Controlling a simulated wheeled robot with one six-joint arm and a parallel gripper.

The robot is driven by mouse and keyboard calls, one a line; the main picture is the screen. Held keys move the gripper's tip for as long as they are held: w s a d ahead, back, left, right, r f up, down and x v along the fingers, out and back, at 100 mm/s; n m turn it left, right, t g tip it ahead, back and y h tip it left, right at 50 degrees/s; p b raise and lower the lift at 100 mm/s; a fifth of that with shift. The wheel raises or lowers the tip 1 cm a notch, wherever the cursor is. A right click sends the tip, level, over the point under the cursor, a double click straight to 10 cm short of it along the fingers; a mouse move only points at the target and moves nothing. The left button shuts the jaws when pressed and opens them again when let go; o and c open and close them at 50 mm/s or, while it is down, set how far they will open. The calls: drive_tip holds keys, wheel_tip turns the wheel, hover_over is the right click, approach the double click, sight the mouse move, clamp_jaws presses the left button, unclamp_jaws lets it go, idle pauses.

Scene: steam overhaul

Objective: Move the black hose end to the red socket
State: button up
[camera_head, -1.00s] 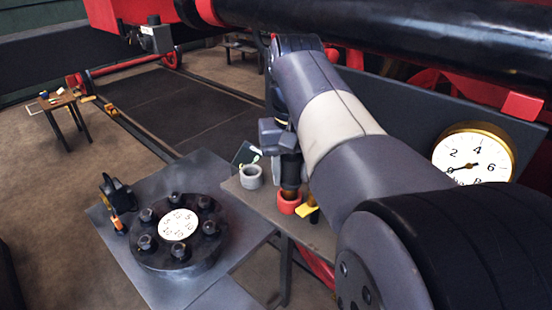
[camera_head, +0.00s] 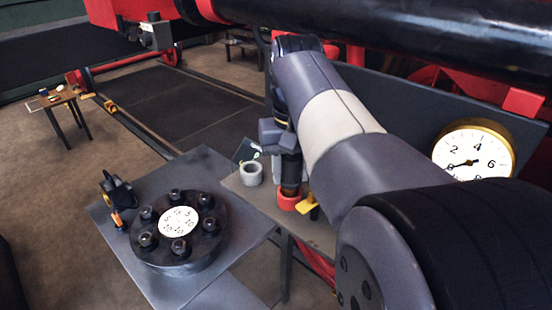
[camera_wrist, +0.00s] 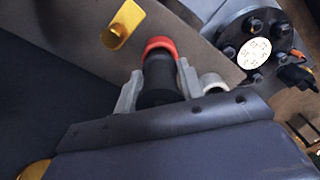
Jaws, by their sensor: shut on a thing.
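The black hose end (camera_wrist: 158,82) is a dark cylinder held between the two pale fingers of my gripper (camera_wrist: 158,76) in the wrist view. The fingers are shut on it. The red socket (camera_wrist: 160,43) is a short ring right at the far end of the hose end, and its rim curves around that end. In the head view the black hose end (camera_head: 291,172) stands about upright, with its lower end at the mouth of the red socket (camera_head: 289,202). How deep it sits is hidden. My gripper (camera_head: 284,147) is partly hidden by my arm.
A grey socket (camera_head: 251,174) stands left of the red one on the bench (camera_head: 238,192). A yellow lever (camera_head: 307,203) is close to the right. A bolted black flange (camera_head: 178,243) lies on the plate at left. A gauge (camera_head: 474,152) is at right.

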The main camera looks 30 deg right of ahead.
drive_tip(key=shift+f, duration=0.15)
drive_tip(key=shift+f+b, duration=0.4)
drive_tip(key=shift+f, duration=0.1)
drive_tip(key=o, duration=1.3)
drive_tip(key=shift+c, duration=0.2)
wheel_tip(320, 180, up, 11)
drive_tip(key=shift+f, duration=0.1)
wheel_tip(320, 180, down, 11)
drive_tip(key=shift+r, duration=0.1)
drive_tip(key=shift+r+p, duration=0.35)
drive_tip(key=shift+r, duration=0.2)
drive_tip(key=shift+f, duration=0.2)
